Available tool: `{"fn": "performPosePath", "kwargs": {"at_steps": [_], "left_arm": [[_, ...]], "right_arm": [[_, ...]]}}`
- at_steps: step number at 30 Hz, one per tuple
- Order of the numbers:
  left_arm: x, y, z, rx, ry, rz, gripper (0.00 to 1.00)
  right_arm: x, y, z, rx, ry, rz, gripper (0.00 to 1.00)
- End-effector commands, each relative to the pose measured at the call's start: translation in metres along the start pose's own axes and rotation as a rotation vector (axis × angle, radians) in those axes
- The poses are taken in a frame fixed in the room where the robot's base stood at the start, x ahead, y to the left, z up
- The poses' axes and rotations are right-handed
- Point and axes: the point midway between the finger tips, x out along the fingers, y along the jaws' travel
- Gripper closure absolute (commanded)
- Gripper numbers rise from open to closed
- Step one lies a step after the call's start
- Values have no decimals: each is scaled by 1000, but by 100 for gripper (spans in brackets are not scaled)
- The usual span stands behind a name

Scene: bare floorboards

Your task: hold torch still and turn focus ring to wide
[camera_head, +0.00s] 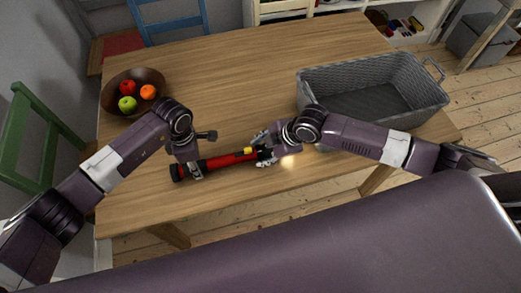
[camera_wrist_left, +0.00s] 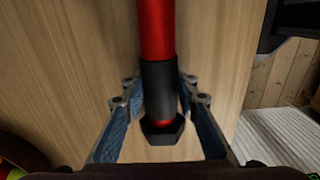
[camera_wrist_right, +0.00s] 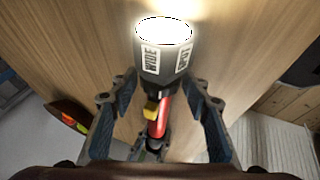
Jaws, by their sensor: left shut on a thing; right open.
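The torch (camera_head: 222,160) is red with a black tail and a black head, and lies along the table's front part. My left gripper (camera_head: 196,171) is shut on its black tail section (camera_wrist_left: 159,88); the hexagonal end cap (camera_wrist_left: 162,130) shows nearer the wrist. My right gripper (camera_head: 265,149) is open around the head end, its fingers apart on both sides in the right wrist view (camera_wrist_right: 160,98). There the black focus ring (camera_wrist_right: 166,68) bears the words WIDE, on the left, and SPOT, on the right. The lens (camera_wrist_right: 163,30) glows white. A yellow switch (camera_wrist_right: 150,111) sits on the red body.
A brown bowl (camera_head: 109,98) with fruit stands at the table's back left. A grey woven basket (camera_head: 322,73) stands at the right, behind my right arm. The wooden table (camera_head: 235,75) is clear between them. A green chair (camera_head: 42,130) and a blue chair (camera_head: 170,25) stand beside it.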

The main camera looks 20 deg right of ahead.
Motion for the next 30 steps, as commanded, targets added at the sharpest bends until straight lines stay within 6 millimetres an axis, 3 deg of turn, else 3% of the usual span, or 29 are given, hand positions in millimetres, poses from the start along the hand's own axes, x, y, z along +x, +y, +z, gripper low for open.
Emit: {"fn": "performPosePath", "kwargs": {"at_steps": [6,15,22,30], "left_arm": [[0,0,0,0,-1,1,100],[0,0,0,0,-1,1,100],[0,0,0,0,-1,1,100],[0,0,0,1,-1,0,100]], "right_arm": [[0,0,0,0,0,0,57],[0,0,0,0,1,0,89],[0,3,0,20,-2,-40,89],[1,8,0,101,-3,-231,89]]}}
